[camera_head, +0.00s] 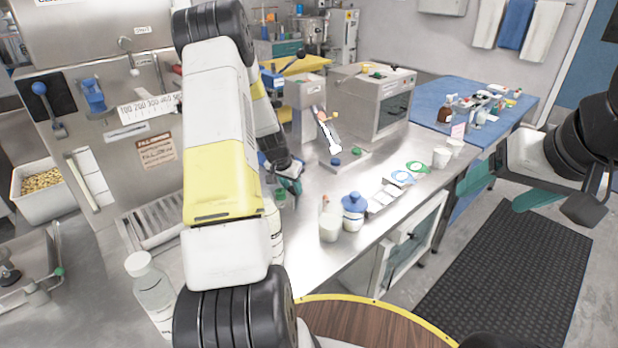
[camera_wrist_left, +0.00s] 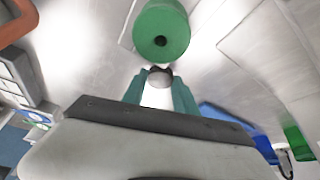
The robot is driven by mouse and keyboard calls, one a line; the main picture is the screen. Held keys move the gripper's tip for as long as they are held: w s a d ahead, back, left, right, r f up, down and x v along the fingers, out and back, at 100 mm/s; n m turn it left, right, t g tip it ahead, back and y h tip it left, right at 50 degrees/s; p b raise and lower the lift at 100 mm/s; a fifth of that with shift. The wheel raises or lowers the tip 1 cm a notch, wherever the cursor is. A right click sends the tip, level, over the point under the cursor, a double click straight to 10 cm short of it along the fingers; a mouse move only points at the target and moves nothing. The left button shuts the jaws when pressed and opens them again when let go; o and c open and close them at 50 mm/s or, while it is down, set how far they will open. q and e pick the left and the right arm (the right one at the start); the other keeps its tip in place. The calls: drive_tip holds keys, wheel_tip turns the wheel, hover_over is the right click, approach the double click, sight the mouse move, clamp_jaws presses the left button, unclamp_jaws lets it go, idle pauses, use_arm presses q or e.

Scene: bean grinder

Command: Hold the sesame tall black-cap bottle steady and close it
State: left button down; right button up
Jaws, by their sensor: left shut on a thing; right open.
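My left gripper (camera_head: 289,184) is over the counter, partly hidden by my arm in the head view. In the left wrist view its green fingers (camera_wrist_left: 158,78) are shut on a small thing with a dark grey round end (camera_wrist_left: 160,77). It looks like a black cap, but I cannot tell whether a bottle is attached. A green cylinder (camera_wrist_left: 160,32) is just beyond the fingertips. My right gripper (camera_head: 503,188) is open and empty at the right, above the floor mat. I cannot identify the sesame bottle surely; a pale bottle (camera_head: 275,232) is partly hidden behind my left arm.
A bottle with beige contents (camera_head: 330,222) and a blue-capped jar (camera_head: 353,213) stand near the counter's front edge. A white-capped clear bottle (camera_head: 152,287) stands at the lower left. A grinder-like machine (camera_head: 307,110) and a steel oven-like box (camera_head: 372,105) stand behind. White cups (camera_head: 441,157) are farther right.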

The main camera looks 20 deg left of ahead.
sight(292, 190)
use_arm(q)
wheel_tip(292, 190, up, 10)
drive_tip(key=shift+f, duration=0.2)
idle(0.3)
